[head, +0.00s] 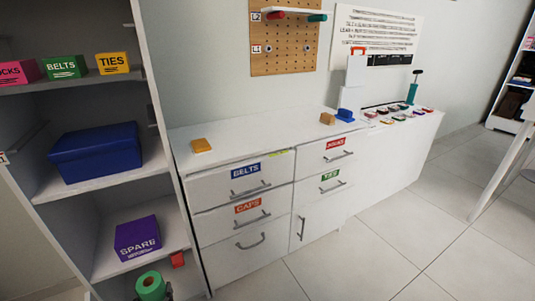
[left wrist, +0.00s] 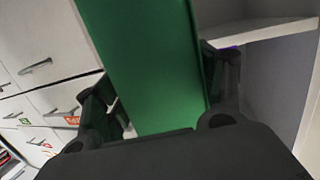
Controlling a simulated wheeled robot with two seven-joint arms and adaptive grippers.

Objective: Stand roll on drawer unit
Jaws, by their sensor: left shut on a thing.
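The green roll (head: 150,285) is at the bottom edge of the head view, in front of the wardrobe's lower shelf, its round end with a dark hole facing up. My left gripper (left wrist: 162,90) is shut on it; in the left wrist view the green roll (left wrist: 150,60) runs between the two dark fingers. In the head view the gripper is mostly cut off. The white drawer unit (head: 222,191) stands to the right of the wardrobe, with BELTS, CAPS and TIES labels on its fronts. My right gripper is not in view.
A small orange block (head: 201,145) lies on the left of the unit's top; the middle of the top is clear. A tan block (head: 327,118) and a blue object (head: 345,115) are farther right. The wardrobe's side panel (head: 160,120) stands between shelves and unit. A purple SPARE box (head: 137,238) sits low.

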